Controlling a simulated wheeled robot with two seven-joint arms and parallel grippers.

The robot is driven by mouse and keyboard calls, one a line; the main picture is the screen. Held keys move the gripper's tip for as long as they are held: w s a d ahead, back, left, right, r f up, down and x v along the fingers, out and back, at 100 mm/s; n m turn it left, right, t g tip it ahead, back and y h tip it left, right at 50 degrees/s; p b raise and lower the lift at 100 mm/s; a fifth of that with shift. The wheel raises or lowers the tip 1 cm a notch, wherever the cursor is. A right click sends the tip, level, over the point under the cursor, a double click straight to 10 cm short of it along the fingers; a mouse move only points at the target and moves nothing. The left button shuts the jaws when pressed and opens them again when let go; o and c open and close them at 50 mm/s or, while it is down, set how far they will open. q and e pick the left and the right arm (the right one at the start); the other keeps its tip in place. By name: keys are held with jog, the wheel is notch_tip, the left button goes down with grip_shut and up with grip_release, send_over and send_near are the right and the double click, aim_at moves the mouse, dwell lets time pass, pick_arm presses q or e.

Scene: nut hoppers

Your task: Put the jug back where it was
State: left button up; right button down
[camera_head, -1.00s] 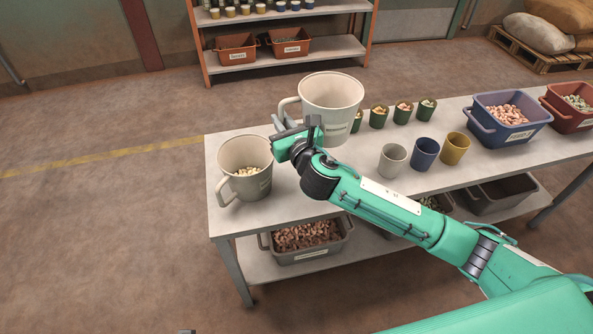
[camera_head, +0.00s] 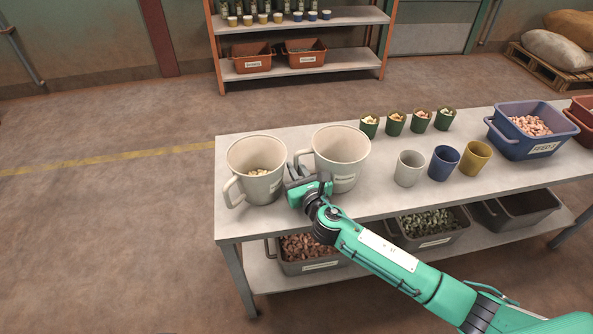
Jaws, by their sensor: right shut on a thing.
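A large white jug (camera_head: 341,152) with a label stands upright near the left end of the table, its handle toward the left. My right gripper (camera_head: 297,174) is shut on the jug's handle, and the fingers partly hide it. The jug's base is at table height, but I cannot tell whether it bears fully on the top. A second white jug (camera_head: 256,160) with some pale nuts in it stands just to the left, its handle toward the left front. My left gripper is not in view.
On the table (camera_head: 390,205) stand small green cups (camera_head: 396,124) of nuts, empty white (camera_head: 409,168), blue (camera_head: 443,163) and yellow (camera_head: 475,158) cups, and a blue bin (camera_head: 525,132). Bins with nuts sit on the lower shelf. The table's front edge is bare.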

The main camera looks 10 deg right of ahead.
jog(key=c, duration=1.7)
grip_release()
jog(key=shift+f, duration=0.1)
jog(key=shift+c, duration=0.2)
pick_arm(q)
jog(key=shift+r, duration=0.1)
pick_arm(e)
jog(key=shift+s, duration=0.2)
jog(key=v, duration=1)
jog(key=shift+s+p, duration=0.15)
jog(key=shift+p, duration=0.25)
jog(key=shift+s+d, duration=0.2)
jog(key=shift+s, duration=0.4)
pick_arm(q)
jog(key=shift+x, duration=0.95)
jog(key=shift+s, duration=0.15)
